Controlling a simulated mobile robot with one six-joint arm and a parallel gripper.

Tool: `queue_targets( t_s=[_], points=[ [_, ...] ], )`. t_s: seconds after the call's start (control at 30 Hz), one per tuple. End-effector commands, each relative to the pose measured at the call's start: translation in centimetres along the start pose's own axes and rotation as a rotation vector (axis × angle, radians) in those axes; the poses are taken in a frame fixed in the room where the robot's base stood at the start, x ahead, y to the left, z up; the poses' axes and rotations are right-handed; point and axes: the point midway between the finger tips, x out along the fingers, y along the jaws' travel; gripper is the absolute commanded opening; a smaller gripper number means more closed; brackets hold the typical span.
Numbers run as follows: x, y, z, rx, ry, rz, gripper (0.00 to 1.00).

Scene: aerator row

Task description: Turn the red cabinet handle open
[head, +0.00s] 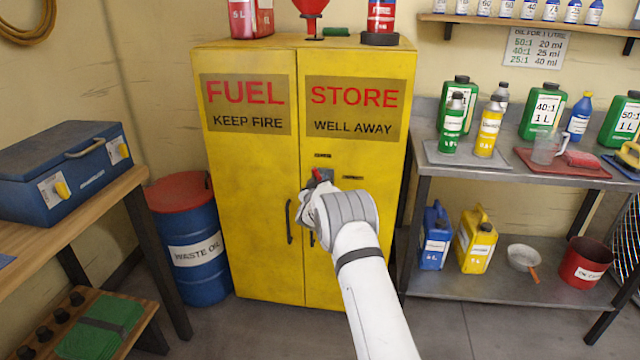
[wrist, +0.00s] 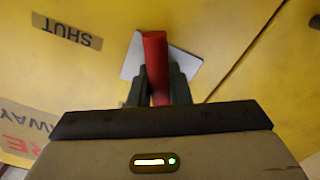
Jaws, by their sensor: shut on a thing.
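The yellow fuel cabinet (head: 248,175) stands against the wall with both doors shut. A pale square plate (wrist: 131,62) lies behind the handle. A "SHUT" label (wrist: 68,31) reads upside down there.
A black door pull (head: 289,222) hangs on the left door. A metal shelf (head: 420,190) with bottles is at right, a wooden bench (head: 60,225) at left. Bare floor lies in front.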

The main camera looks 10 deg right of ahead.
Motion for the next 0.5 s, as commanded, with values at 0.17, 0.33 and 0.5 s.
queue_targets(
  t_s=[0.17,0.33,0.5],
  points=[
    [0.07,-0.09,0.48,0.123,0.001,0.003,0.00],
    [0.09,-0.08,0.57,0.277,0.002,0.004,0.00],
    [0.10,-0.04,0.61,0.440,0.002,0.005,0.00]
  ],
)
